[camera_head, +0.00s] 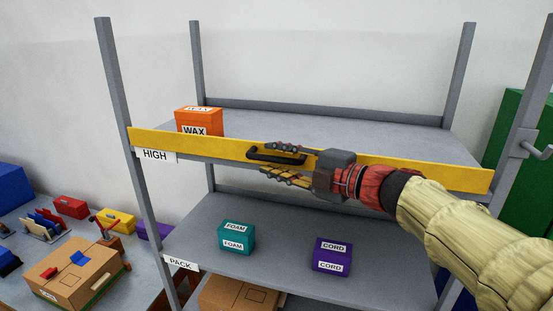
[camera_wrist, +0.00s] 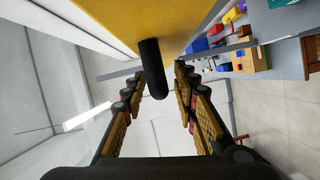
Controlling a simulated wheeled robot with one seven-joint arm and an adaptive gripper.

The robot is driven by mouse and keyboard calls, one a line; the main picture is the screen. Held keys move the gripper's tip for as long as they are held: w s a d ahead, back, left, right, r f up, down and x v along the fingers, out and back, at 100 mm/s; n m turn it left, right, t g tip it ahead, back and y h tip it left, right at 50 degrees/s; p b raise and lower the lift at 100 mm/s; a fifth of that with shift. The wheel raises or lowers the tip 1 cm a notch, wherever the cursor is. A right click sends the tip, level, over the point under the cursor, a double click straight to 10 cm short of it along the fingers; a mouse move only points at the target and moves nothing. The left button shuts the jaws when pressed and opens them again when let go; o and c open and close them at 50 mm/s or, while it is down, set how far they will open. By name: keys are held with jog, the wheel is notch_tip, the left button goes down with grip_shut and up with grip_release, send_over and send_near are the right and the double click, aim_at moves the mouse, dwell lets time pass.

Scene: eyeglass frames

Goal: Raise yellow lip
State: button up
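The yellow lip (camera_head: 220,147) is a long bar along the front edge of the upper shelf, labelled HIGH. A black handle (camera_head: 275,155) sticks out from its middle. My gripper (camera_head: 267,158) is at the handle, one finger above it and one below. In the wrist view the handle (camera_wrist: 152,68) stands between the two open fingers, with visible gaps, and the yellow lip (camera_wrist: 160,18) lies just beyond the fingertips. The gripper holds nothing.
An orange WAX box (camera_head: 197,122) stands on the upper shelf behind the lip's left part. A teal FOAM box (camera_head: 236,238) and a purple CORD box (camera_head: 332,255) sit on the PACK shelf below. Grey posts flank the rack. A cluttered table is at left.

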jog(key=shift+s+d, duration=0.35)
jog(key=shift+d, duration=0.15)
jog(key=v, duration=1)
jog(key=shift+s+d, duration=0.25)
jog(key=shift+s, duration=0.1)
